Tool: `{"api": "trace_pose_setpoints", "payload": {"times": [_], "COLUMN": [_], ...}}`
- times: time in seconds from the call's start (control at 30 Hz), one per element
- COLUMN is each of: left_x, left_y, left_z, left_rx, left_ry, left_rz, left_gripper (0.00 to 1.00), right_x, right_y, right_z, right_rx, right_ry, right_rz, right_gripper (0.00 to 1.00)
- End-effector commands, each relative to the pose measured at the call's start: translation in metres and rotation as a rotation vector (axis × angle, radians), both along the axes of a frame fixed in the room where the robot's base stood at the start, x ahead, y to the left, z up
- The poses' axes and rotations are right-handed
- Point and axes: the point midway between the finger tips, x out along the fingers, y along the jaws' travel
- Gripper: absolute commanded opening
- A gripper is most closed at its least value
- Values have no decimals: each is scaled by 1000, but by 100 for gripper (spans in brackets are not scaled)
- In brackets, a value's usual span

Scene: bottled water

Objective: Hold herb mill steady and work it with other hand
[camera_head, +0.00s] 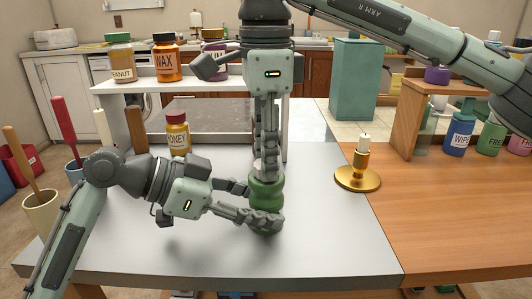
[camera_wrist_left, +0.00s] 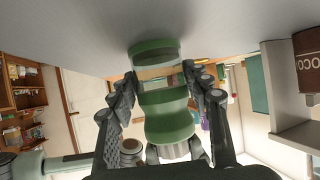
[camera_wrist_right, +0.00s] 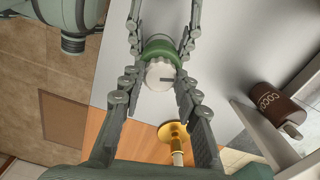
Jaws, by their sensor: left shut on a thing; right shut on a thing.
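The herb mill (camera_head: 266,192) stands upright on the grey table, green with a white top. In the left wrist view the green mill (camera_wrist_left: 166,118) shows a clear band near its base. In the right wrist view its white knob (camera_wrist_right: 160,74) points at the camera. My left gripper (camera_head: 258,206) comes in from the left, shut on the mill's lower part. My right gripper (camera_head: 267,160) reaches straight down from above, shut on the top of the mill. Its fingers hide most of the white top in the head view.
A brass candlestick (camera_head: 358,177) stands right of the mill. A honey jar (camera_head: 177,134) stands behind my left gripper. A white shelf (camera_head: 190,82) with several jars is at the back. A wooden table (camera_head: 455,205) with a rack and bottles adjoins on the right. The front grey tabletop is clear.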

Motion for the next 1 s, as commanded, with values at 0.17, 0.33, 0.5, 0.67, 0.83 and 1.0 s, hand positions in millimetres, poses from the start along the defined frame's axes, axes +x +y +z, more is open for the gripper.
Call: {"api": "trace_pose_setpoints", "payload": {"times": [0.17,0.33,0.5,0.67,0.83,1.0], "left_x": [0,0,0,0,1,1], "left_y": [0,0,0,0,1,1], "left_z": [0,0,0,0,0,0], "left_rx": [1,1,1,1,1,1], "left_ry": [2,2,2,2,2,1], "left_rz": [2,2,2,2,2,3], "left_gripper": [23,23,23,23,23,23], "right_x": [0,0,0,0,0,0], "right_y": [0,0,0,0,0,0], "right_z": [0,0,1,1,1,1], "right_rx": [-1,-2,-2,-2,-3,-3], "right_ry": [-1,-1,-1,-1,-1,-2], "right_rz": [-168,-329,-490,-641,-789,-911], "right_gripper": [3,3,3,3,3,3]}}
